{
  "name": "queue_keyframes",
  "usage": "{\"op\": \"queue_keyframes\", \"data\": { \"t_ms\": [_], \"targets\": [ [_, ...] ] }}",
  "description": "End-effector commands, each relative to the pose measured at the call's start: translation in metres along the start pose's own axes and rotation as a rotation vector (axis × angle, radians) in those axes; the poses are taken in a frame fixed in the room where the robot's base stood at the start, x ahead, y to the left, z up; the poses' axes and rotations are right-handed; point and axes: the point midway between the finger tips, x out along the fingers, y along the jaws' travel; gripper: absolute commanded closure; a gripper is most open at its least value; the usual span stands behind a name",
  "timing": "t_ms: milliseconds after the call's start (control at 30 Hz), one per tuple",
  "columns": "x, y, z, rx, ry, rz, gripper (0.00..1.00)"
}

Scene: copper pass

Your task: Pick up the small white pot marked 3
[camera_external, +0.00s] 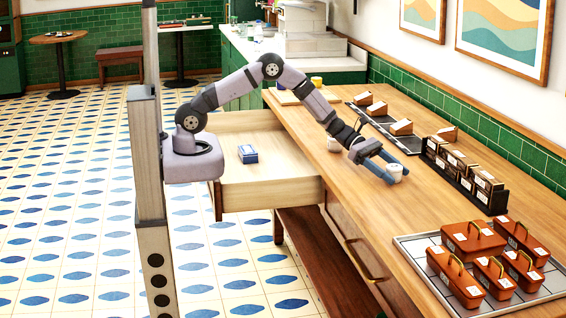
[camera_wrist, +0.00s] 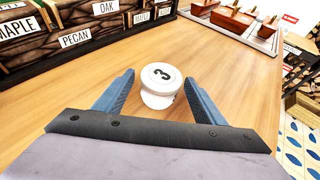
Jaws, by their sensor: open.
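The small white pot marked 3 (camera_wrist: 162,97) stands upright on the wooden counter, its lid with a black 3 facing the wrist camera. In the external view the pot (camera_external: 395,169) shows at the end of my gripper (camera_external: 391,174), partly hidden by a finger. My gripper in the wrist view (camera_wrist: 161,80) is open, with one blue finger on each side of the pot. Gaps show between the pot and both fingers, so it is not clamped.
A dark rack of labelled wood boxes (camera_external: 464,172) stands close by along the wall side. A tray (camera_external: 412,243) with several copper-brown boxes lies at the near end of the counter. An open drawer (camera_external: 268,187) holds a blue box (camera_external: 248,154). Bare counter surrounds the pot.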

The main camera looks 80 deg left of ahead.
Motion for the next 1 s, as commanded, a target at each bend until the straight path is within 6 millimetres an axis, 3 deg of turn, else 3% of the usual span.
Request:
{"op": "queue_keyframes", "data": {
  "t_ms": [267,500,833,1000],
  "targets": [
    [0.003,0.0,0.0,0.0,-0.001,0.001,0.36],
    [0.003,0.0,0.0,0.0,0.0,0.0,0.84],
    [0.002,0.0,0.004,0.002,-0.002,0.0,0.84],
    [-0.004,0.001,0.019,0.004,-0.004,0.001,0.84]
  ]
}}
